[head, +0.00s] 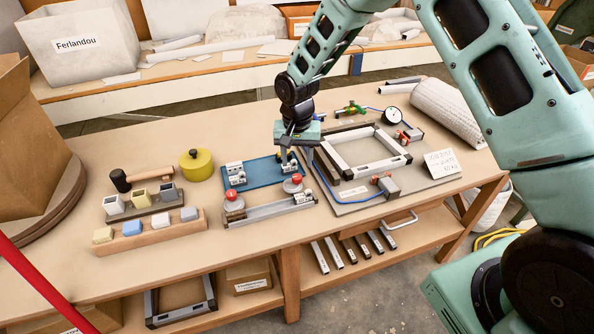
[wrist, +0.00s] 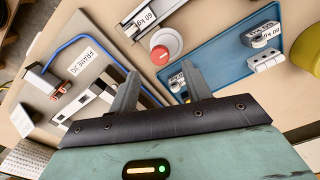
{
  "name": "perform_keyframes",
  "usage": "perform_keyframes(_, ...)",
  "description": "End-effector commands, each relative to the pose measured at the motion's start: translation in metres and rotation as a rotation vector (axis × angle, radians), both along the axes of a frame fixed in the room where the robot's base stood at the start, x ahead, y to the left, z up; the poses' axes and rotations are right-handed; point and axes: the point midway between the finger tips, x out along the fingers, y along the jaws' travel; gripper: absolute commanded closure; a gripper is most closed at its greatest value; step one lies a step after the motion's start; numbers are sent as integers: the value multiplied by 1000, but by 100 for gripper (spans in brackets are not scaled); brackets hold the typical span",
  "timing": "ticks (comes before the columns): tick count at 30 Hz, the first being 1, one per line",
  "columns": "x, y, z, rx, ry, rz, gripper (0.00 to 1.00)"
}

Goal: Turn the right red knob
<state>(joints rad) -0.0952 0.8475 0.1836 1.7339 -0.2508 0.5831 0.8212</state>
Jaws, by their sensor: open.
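The right red knob (head: 297,179) sits at the right end of a grey bar fixture (head: 268,211) on the bench. It also shows in the wrist view (wrist: 166,45), a red cap on a pale round base, just beyond the fingertips. The left red knob (head: 232,195) is at the fixture's other end and is not seen in the wrist view. My gripper (head: 288,163) points down behind the right knob, over the blue tray's right end. In the wrist view my gripper (wrist: 158,74) has its two fingers apart with nothing held between them.
The blue tray (head: 262,174) with small metal blocks lies behind the fixture. The frame jig (head: 345,196) with a blue cable and red clamps is close on the right. A yellow pot (head: 196,166), a mallet (head: 122,180) and block racks stand left. Bare bench lies in front.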

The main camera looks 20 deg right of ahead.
Motion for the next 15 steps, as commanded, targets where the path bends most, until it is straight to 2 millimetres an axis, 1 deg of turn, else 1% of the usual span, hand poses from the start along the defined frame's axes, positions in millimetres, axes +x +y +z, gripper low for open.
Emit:
perform_keyframes(1, -1, 0, -10, -1, 5, 0, 51)
perform_keyframes(3, -1, 0, -22, 0, 4, 1, 51)
perform_keyframes(7, -1, 0, -41, -1, 4, 0, 51)
perform_keyframes(12, 0, 0, -54, -1, 0, 1, 51)
perform_keyframes(15, 0, 0, -56, -1, -1, 1, 51)
